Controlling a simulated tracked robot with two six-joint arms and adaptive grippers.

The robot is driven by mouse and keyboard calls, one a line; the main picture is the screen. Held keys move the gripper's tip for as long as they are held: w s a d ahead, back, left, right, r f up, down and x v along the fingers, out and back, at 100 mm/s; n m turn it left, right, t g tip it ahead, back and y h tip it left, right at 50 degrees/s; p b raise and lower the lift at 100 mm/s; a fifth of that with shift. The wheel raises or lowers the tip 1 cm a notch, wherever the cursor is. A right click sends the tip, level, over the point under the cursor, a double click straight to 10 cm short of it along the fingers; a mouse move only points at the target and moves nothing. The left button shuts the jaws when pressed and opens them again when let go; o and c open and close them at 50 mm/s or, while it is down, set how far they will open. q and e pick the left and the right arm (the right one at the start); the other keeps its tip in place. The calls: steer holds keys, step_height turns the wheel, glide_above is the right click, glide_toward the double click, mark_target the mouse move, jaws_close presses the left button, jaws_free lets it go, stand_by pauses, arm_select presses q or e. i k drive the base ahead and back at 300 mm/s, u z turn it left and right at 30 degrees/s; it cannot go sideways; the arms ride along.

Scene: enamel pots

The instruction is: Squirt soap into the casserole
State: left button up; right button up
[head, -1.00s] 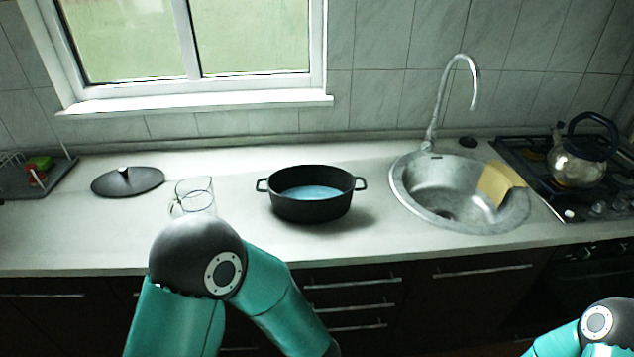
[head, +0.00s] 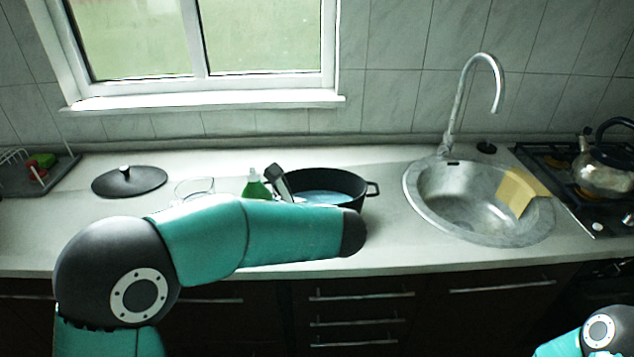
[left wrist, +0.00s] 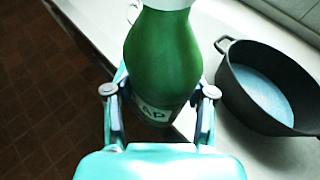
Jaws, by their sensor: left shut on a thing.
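The black casserole (head: 335,184) stands on the counter with bluish liquid inside; my left arm hides part of its front. In the left wrist view the casserole (left wrist: 232,92) is at the right. A green soap bottle (head: 254,187) with a whitish top shows behind my left arm, at the casserole's left. In the left wrist view the bottle (left wrist: 160,60) fills the middle, between the fingers. My left gripper (left wrist: 160,95) is shut on it. In the head view, part of the left gripper (head: 278,181) shows beside the bottle. My right gripper is out of view.
A glass vessel (head: 193,188) stands left of the bottle. A black lid (head: 129,181) lies further left, near a dish rack (head: 40,180).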

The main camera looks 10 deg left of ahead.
mark_target(342, 188)
steer(key=i, duration=0.85)
steer(key=z, duration=0.05)
